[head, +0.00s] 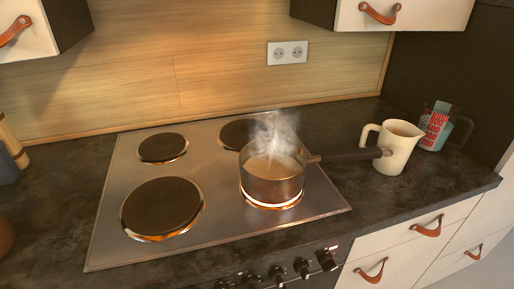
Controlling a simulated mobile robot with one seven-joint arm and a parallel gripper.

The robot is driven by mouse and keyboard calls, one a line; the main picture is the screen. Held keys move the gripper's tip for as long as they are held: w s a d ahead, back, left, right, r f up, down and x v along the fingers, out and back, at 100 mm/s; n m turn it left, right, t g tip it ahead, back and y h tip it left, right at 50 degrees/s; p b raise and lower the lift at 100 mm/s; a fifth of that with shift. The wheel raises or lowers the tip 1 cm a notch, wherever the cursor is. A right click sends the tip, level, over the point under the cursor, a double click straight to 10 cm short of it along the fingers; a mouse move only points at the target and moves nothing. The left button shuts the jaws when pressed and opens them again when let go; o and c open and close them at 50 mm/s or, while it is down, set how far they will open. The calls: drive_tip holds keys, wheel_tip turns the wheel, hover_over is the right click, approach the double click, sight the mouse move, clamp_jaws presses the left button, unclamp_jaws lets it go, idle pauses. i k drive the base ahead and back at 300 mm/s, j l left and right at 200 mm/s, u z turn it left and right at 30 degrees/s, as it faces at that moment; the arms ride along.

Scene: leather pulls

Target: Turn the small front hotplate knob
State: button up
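A row of several dark knobs sits on the oven's front panel at the bottom of the head view. The rightmost knob (327,260) and the one left of it (301,267) show most clearly; the left ones are partly cut off by the frame edge. I cannot tell from markings which knob belongs to which hotplate. The small front hotplate (271,204) at right glows orange-white at its rim, under a steaming saucepan (272,183). My gripper is not in view.
The steel hob (108,230) also carries a large front-left plate (162,205), a small back-left plate (163,147) and a back-right plate (238,132). The saucepan handle (350,155) points right towards a cream jug (396,147). Drawers with leather pulls (372,271) lie right of the knobs.

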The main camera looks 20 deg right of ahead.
sight(328, 263)
drive_tip(key=z, duration=0.8)
drive_tip(key=k+l+u, duration=0.15)
drive_tip(key=k+l, duration=0.05)
drive_tip(key=l, duration=0.05)
